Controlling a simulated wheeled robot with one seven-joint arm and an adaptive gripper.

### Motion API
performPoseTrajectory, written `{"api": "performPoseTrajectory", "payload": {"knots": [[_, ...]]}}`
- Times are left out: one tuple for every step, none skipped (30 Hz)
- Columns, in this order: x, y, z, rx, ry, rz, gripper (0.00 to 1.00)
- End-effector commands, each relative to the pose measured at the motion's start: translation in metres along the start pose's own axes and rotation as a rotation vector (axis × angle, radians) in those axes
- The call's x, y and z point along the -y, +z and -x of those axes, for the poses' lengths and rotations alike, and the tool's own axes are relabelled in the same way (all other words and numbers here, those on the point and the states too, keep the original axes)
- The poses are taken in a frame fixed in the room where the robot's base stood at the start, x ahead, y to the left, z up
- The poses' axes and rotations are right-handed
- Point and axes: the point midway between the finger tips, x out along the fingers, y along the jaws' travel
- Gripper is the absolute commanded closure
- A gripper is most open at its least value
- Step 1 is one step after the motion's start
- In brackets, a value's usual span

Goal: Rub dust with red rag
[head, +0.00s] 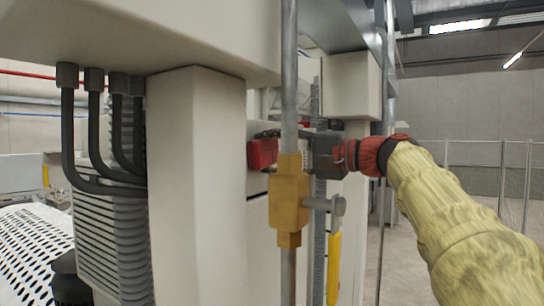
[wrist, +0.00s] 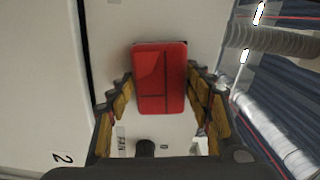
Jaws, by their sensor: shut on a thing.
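The red rag (wrist: 160,78) is a flat, folded red block between the two yellow-padded fingers of my gripper (wrist: 162,95) in the wrist view. My gripper is shut on it. In the head view the rag (head: 262,153) sticks out to the left of my dark gripper (head: 290,140), close to a pale machine panel. The brass valve and its pipe partly cover the gripper there. I cannot tell whether the rag touches the panel. I cannot make out any dust in either view.
A brass valve (head: 289,200) on a vertical pipe, with a yellow handle (head: 334,268), stands in front of my gripper. A thick pale column (head: 200,185) and black hoses (head: 68,130) are to the left. In the wrist view a ribbed grey hose (wrist: 262,36) runs at the right.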

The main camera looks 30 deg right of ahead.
Motion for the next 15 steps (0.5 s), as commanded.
{"api": "performPoseTrajectory", "payload": {"knots": [[0.000,-0.001,0.000,0.000,-0.001,-0.001,0.69],[0.000,-0.002,0.000,0.000,-0.001,-0.001,0.69],[-0.001,-0.003,0.000,0.000,-0.001,-0.001,0.69],[-0.001,-0.005,0.000,-0.001,0.000,-0.001,0.69],[-0.001,-0.007,0.000,-0.001,0.000,-0.001,0.69],[-0.002,-0.010,0.000,-0.001,0.000,-0.002,0.69],[-0.002,-0.013,0.000,-0.001,0.000,-0.002,0.69],[-0.003,-0.015,0.000,-0.001,0.000,-0.002,0.69],[-0.003,-0.018,0.000,-0.002,0.000,-0.003,0.69],[-0.003,-0.021,0.001,-0.001,0.000,-0.003,0.69],[-0.003,-0.023,0.001,-0.001,0.000,-0.003,0.69],[-0.004,-0.026,0.001,-0.001,0.000,-0.003,0.69],[-0.004,-0.029,0.001,-0.001,0.000,-0.003,0.69],[-0.004,-0.031,0.001,0.000,0.000,-0.003,0.69],[-0.005,-0.034,0.001,0.000,-0.001,-0.003,0.69]]}}
